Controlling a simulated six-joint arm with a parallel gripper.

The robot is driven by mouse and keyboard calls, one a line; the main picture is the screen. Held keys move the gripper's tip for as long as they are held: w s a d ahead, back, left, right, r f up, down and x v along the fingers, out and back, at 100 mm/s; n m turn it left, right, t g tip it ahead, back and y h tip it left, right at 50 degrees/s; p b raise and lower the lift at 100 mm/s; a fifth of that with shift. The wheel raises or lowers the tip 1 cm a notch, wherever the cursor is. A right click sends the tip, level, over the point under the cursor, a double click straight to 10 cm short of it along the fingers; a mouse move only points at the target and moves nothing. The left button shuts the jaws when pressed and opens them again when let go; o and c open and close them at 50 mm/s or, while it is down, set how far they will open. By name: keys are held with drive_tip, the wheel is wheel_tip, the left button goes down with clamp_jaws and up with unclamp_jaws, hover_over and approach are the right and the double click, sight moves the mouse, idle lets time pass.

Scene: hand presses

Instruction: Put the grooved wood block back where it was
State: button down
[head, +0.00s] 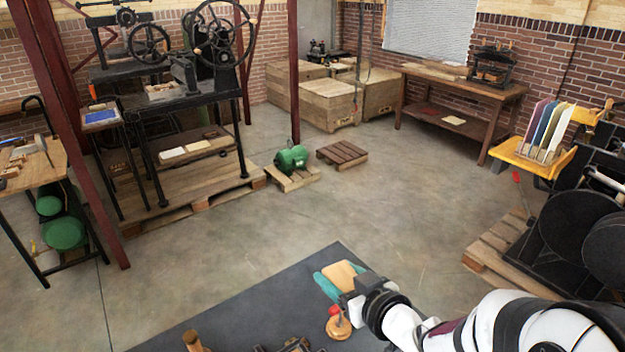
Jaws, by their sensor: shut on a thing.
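My gripper (341,280) reaches in from the lower right over the dark mat (240,310). Its teal fingers are shut on a light tan wood block (341,273), which shows between them. I take it for the grooved wood block, but no groove can be made out at this size. I cannot tell how far the block is above the mat. The place it came from cannot be told from this view.
A round wooden piece with a red knob (338,325) stands close below my gripper. A wooden handle (193,340) and a dark metal piece (290,345) are at the bottom edge. The mat's left and middle part is bare.

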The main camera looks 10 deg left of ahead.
drive_tip(key=s+a+f+n+g+y, duration=0.2)
drive_tip(key=s+a+f+n+g, duration=0.1)
drive_tip(key=s+a+f, duration=0.2)
drive_tip(key=s+a+f+n+g+y, duration=0.1)
drive_tip(key=s+a+f+n+g, duration=0.3)
drive_tip(key=s+a, duration=0.6)
drive_tip(key=s+a+f+n+g+y, duration=0.2)
drive_tip(key=s+a+f+n+g, duration=0.1)
drive_tip(key=s+a+f, duration=0.4)
drive_tip(key=shift+s+a+f+n+g+y, duration=0.15)
drive_tip(key=shift+s+f+n+g, duration=0.05)
drive_tip(key=shift+s, duration=0.45)
drive_tip(key=shift+s+a+f+n+g+y, duration=0.15)
drive_tip(key=shift+s+f+n+g, duration=0.05)
drive_tip(key=shift+s, duration=0.45)
drive_tip(key=f, duration=0.4)
drive_tip(key=shift+s+a, duration=0.1)
drive_tip(key=shift+a, duration=0.15)
drive_tip(key=shift+f, duration=0.15)
drive_tip(key=shift+f, duration=0.2)
